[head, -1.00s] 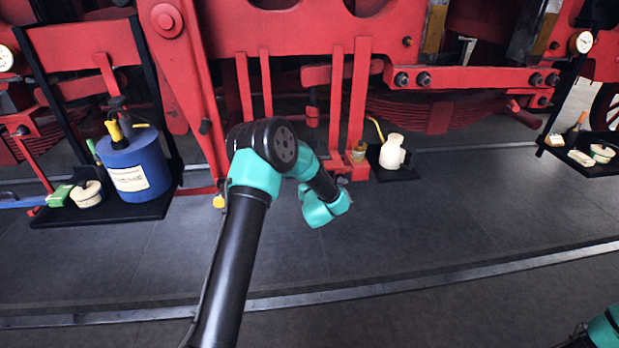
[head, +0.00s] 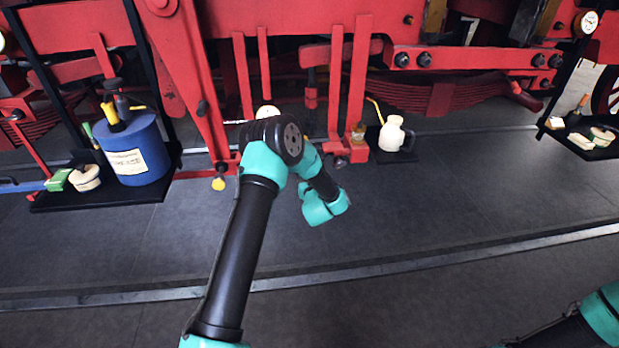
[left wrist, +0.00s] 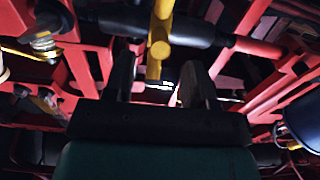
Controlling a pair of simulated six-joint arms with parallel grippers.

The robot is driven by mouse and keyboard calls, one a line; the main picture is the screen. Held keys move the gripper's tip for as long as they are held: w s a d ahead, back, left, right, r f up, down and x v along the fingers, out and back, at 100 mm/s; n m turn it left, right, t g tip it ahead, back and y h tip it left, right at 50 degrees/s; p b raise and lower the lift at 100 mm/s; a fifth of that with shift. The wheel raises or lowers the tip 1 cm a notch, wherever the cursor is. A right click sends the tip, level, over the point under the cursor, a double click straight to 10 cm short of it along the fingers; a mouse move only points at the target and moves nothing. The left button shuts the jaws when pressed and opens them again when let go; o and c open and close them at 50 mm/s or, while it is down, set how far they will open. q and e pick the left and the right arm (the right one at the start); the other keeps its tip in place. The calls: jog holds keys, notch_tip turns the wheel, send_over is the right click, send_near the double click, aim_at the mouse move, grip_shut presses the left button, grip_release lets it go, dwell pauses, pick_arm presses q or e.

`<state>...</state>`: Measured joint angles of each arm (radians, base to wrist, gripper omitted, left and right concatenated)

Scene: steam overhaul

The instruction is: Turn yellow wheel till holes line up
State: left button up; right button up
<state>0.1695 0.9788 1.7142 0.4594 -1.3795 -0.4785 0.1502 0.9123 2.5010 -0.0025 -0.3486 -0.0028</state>
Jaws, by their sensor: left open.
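In the left wrist view my left gripper (left wrist: 158,68) is open, with one dark finger on each side. A yellow bar with a short crosspiece (left wrist: 160,49) shows between and beyond the fingertips. I cannot tell whether it is part of the yellow wheel or whether a finger touches it. No full wheel rim and no lined-up holes can be made out. My left gripper is hidden in the head view. My right gripper is out of view.
Red frame members (head: 400,58) crowd the back. A blue can (head: 135,152) stands on a black tray at the left, and a cream oil can (head: 393,134) stands near the middle. A tray at the right (head: 595,150) holds small items. The dark floor in front is mostly clear.

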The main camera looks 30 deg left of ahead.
pick_arm(q)
jog(key=shift+x, duration=2.7)
grip_shut()
jog(key=shift+r, duration=0.1)
jog(key=shift+r, duration=1.5)
jog(key=shift+w+a+r, duration=0.15)
jog(key=shift+w+r, duration=0.05)
jog(key=shift+r, duration=0.45)
jog(key=shift+w+a+r, duration=0.15)
jog(key=shift+w+r, duration=0.05)
jog(key=shift+r, duration=0.4)
